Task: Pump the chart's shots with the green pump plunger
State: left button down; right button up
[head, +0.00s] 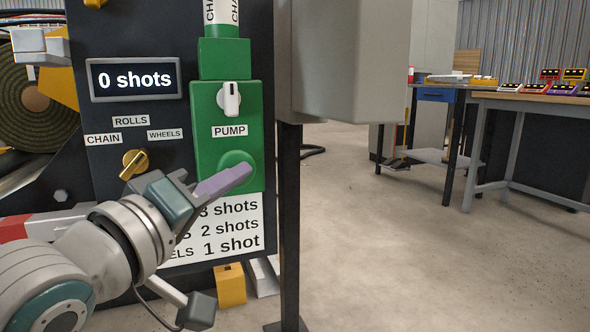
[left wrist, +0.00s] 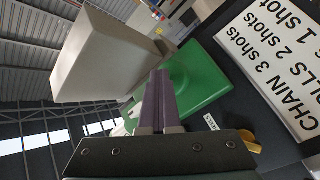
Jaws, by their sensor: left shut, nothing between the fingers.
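The green pump panel (head: 200,140) has a PUMP label, a white switch (head: 231,99) and a round green plunger (head: 236,157). My left gripper (head: 246,171) is shut and empty, its purple fingers in front of the plunger; I cannot tell whether they touch it. In the left wrist view the shut fingers (left wrist: 158,76) overlap the green panel (left wrist: 208,88). The display (head: 134,80) reads "0 shots". The chart (head: 231,229) lists 3, 2 and 1 shots; the wrist view (left wrist: 275,50) shows chain 3, rolls 2. The brass selector knob (head: 133,163) sits diagonally among CHAIN, ROLLS and WHEELS labels.
A grey box (head: 345,60) on a dark post (head: 289,220) stands just right of the panel. A turf roll (head: 35,100) is at far left. A yellow block (head: 231,285) is below the chart. Workbenches (head: 530,97) stand at the right, with open floor between.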

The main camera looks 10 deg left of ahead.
pick_arm(q)
jog(key=shift+w+a, duration=0.6)
jog(key=shift+w, duration=0.25)
dwell(1.1)
jog(key=s+d+p, duration=0.1)
jog(key=s+p, duration=0.1)
jog(key=shift+s+d+r+p, duration=0.1)
jog(key=shift+s+d+p, duration=0.2)
jog(key=shift+d+p, duration=0.05)
dwell(0.4)
jog(key=shift+s+d, duration=0.1)
